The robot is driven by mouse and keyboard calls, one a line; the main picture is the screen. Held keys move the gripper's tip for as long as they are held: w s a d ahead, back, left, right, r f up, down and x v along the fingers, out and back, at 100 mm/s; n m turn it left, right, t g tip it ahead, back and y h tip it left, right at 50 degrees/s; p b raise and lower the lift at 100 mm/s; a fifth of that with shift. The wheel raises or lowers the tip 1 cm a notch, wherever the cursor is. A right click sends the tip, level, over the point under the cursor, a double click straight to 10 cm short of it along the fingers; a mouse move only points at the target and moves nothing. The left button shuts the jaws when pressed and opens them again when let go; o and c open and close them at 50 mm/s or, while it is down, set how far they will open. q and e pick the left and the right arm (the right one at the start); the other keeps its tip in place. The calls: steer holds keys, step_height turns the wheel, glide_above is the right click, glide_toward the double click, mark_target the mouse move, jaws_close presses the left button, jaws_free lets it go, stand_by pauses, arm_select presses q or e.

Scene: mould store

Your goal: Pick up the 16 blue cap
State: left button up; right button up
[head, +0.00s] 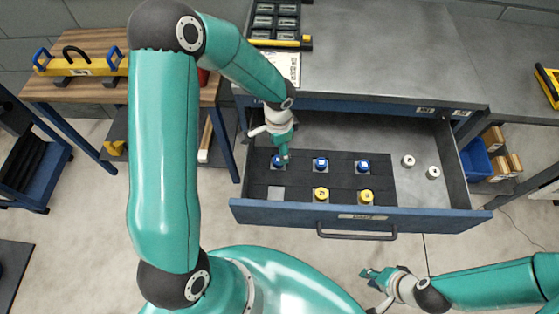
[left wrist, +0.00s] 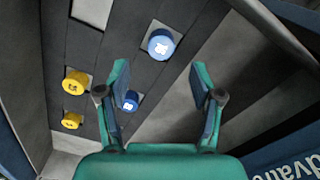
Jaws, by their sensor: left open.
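Three blue caps stand in a row in the dark insert of the open drawer (head: 290,214): a left one (head: 277,162), a middle one (head: 320,163) and a right one (head: 363,165). Their numbers are too small to read. My left gripper (head: 284,155) is open, just above the left blue cap. In the left wrist view, a nearer blue cap (left wrist: 161,44) and a farther blue cap (left wrist: 130,101) show; the nearer one lies beyond the fingertips, with nothing held. My right gripper (head: 372,290) looks open and empty in front of the drawer, low in the head view.
Two yellow caps (head: 321,194) (head: 365,196) stand in the front row, beside an empty square slot (head: 276,193). Two pale caps (head: 408,160) (head: 433,172) stand on the bare drawer floor at right. The drawer walls surround the left gripper's space.

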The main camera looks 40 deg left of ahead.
mark_target(278, 162)
arm_select(q)
steer(key=shift+a+f, duration=0.1)
steer(key=shift+f, duration=2.95)
steer(key=c, duration=0.9)
